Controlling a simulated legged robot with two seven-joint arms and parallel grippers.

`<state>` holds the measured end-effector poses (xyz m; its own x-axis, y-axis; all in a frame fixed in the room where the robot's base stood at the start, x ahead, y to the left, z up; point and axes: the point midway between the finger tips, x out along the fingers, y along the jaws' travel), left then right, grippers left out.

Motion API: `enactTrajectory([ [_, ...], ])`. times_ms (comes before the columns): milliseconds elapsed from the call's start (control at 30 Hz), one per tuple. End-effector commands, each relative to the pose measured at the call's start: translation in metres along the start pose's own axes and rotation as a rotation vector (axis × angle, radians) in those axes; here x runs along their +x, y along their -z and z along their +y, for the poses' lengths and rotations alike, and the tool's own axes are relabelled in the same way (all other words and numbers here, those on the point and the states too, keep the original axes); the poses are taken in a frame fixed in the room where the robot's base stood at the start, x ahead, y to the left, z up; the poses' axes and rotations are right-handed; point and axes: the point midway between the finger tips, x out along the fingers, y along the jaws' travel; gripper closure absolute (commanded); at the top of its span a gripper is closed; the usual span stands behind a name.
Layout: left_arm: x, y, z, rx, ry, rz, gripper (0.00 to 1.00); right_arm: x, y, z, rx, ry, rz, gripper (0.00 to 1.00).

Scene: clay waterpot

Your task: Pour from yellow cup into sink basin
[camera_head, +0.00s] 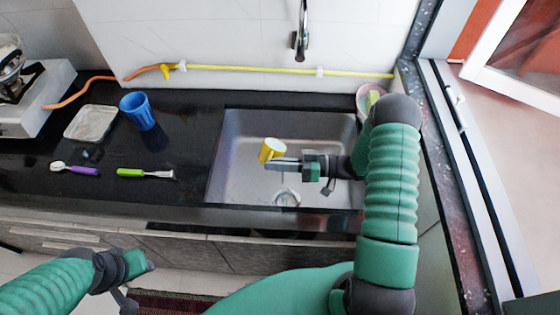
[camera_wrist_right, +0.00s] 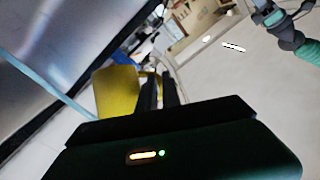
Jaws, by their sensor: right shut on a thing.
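The yellow cup (camera_head: 271,150) is over the sink basin (camera_head: 232,150) in the head view, tilted to one side. My right gripper (camera_head: 283,163) is shut on the cup. The cup also shows in the right wrist view (camera_wrist_right: 117,92), beside the dark fingers. The cup's inside and any contents cannot be made out. The drain (camera_head: 286,198) lies in the basin floor below the gripper. My left gripper (camera_head: 135,265) is low at the left, in front of the counter; its fingers are not clear.
A blue cup (camera_head: 138,111), a grey tray (camera_head: 91,122), a purple-handled spoon (camera_head: 75,169) and a green-handled tool (camera_head: 145,173) rest on the black counter left of the sink. The faucet (camera_head: 300,38) hangs above the basin's back. A pot (camera_head: 370,96) stands at the back right.

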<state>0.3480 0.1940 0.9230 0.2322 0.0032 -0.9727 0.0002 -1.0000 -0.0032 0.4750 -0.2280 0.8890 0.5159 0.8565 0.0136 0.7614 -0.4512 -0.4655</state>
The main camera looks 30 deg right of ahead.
Motion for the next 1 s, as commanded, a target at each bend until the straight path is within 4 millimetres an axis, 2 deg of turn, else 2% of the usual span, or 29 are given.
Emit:
enactTrajectory([
  [533, 0.0008, -0.0002, 0.0001, 0.0, 0.0, 0.0, 0.64, 0.0008, 0.0007, -0.0006, 0.011, 0.006, 0.01, 1.0],
  [1000, 0.0054, -0.0013, 0.0001, 0.0, 0.0, 0.0, 0.64, -0.0026, 0.005, 0.0005, 0.095, 0.045, 0.08, 1.0],
])
